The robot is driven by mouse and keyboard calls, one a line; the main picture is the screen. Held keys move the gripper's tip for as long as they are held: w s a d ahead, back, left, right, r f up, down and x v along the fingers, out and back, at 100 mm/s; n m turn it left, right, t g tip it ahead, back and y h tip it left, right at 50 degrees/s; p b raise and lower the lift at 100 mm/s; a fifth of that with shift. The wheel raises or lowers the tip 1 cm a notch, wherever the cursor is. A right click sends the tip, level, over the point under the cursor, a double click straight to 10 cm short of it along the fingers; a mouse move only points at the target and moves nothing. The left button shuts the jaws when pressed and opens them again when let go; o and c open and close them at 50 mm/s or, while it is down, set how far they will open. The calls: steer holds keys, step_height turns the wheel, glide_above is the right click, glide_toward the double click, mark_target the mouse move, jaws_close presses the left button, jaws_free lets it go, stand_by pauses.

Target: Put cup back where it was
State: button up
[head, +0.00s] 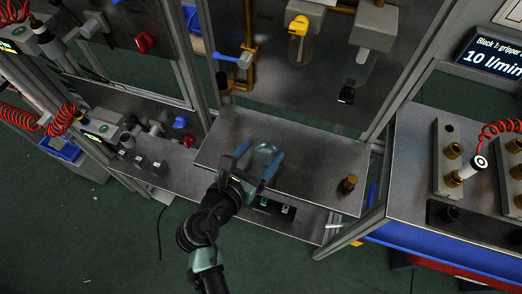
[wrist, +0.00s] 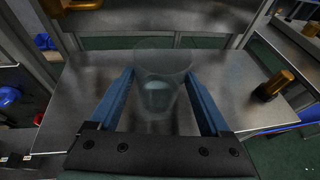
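The cup (head: 266,156) is clear, see-through and hard to make out. It is over the left part of the grey metal shelf (head: 325,160), and I cannot tell whether it touches the shelf. In the wrist view the cup (wrist: 160,90) is upright between the two blue fingers, its wide rim at the top. My gripper (head: 261,158) reaches in from the front, one finger on each side of the cup. In the wrist view my gripper (wrist: 160,73) has its fingertips against the cup's sides, with no clear gap.
Above the shelf hang a yellow-topped clear filter bowl (head: 298,40) and another bowl (head: 358,70). Frame posts flank the shelf. Its middle is bare.

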steer(key=shift+o, duration=1)
steer(key=shift+r, duration=0.1)
